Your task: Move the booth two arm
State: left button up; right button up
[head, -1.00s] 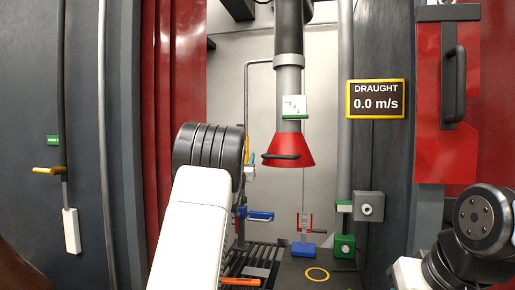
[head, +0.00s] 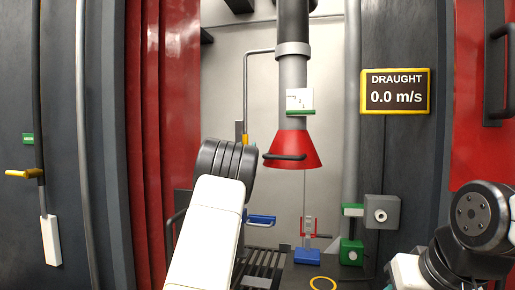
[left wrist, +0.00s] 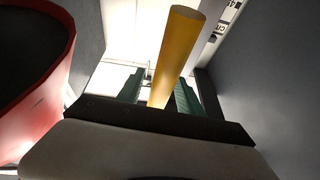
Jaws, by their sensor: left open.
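The extraction arm is a dark and grey vertical duct (head: 293,80) with a red cone hood (head: 292,150) and a black handle (head: 285,157) across the hood's front. It hangs in the middle of the head view. My left arm reaches up just left of the hood; its gripper is mostly hidden behind its own black joint. In the left wrist view my left gripper (left wrist: 159,78) is open, with green fingers on either side of a yellow bar (left wrist: 175,50). I cannot tell whether they touch it. A red rim (left wrist: 62,90) around a dark opening fills the left side there. My right gripper is out of view.
A draught sign (head: 395,91) reads 0.0 m/s on the right wall. A grey box (head: 382,212) and a green block (head: 351,252) sit below it. Red curtains (head: 165,120) hang on the left. A blue block (head: 307,256) and a yellow ring (head: 322,284) lie below the hood.

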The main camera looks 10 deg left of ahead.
pick_arm(q)
jog(key=shift+w+r, duration=0.15)
jog(key=shift+w, duration=0.25)
jog(key=shift+c, duration=0.4)
grip_shut()
dwell(0.8)
